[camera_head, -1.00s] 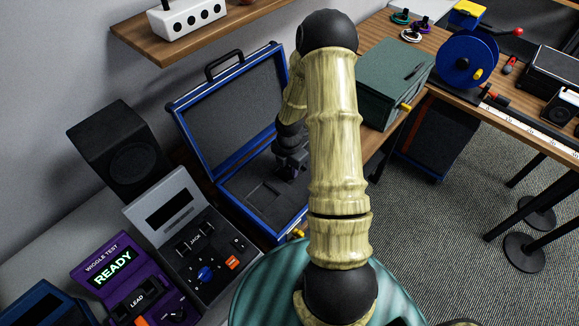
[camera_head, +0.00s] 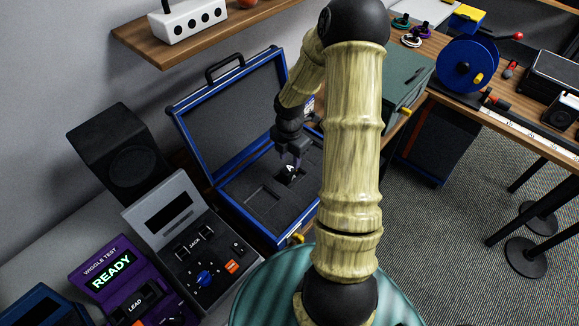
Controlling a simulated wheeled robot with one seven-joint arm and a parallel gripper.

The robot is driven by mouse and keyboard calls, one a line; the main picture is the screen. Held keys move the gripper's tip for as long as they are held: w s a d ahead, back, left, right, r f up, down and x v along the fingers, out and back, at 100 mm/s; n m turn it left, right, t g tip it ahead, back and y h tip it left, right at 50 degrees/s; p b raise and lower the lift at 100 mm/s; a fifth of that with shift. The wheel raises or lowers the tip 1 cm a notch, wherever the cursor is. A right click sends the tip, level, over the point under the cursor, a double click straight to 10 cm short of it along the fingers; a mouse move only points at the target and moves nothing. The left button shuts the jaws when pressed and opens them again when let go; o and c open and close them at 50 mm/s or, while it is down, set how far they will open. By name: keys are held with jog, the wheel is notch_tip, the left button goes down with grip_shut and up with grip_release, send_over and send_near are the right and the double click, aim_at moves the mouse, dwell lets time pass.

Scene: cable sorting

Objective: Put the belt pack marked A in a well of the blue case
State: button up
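The blue case (camera_head: 232,205) stands open with its lid leaning back, and its dark foam insert has recessed wells. The dark belt pack (camera_head: 289,174), with a white A on its top, is at the insert's right-hand well, just below my gripper. It looks to sit in that well, but how deep is too small to tell. My gripper (camera_head: 292,163) points down over the pack, with its fingertips at or just above it. Whether the fingers touch the pack is unclear. The well to the left (camera_head: 262,197) looks empty.
A tester with a grey lid (camera_head: 160,207) and a purple tester reading READY (camera_head: 112,270) stand left of the case. A black speaker (camera_head: 120,150) is behind them. A green box (camera_head: 402,75) and a blue reel (camera_head: 466,62) are at right. The wooden shelf (camera_head: 160,52) hangs above.

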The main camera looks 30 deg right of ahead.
aim_at(289, 168)
jog(key=shift+r, duration=2.25)
jog(key=shift+w, duration=0.1)
jog(key=s+a+r+m+t, duration=0.1)
jog(key=s+a+r+m, duration=0.4)
jog(key=m, duration=0.6)
jog(key=s+a+r+m+t, duration=0.1)
jog(key=s+a+r+m, duration=0.4)
jog(key=m, duration=0.6)
jog(key=shift+s+a+r+t, duration=0.15)
jog(key=shift+s+a+t, duration=0.15)
jog(key=shift+s+a, duration=1.2)
jog(key=shift+w+a, duration=0.25)
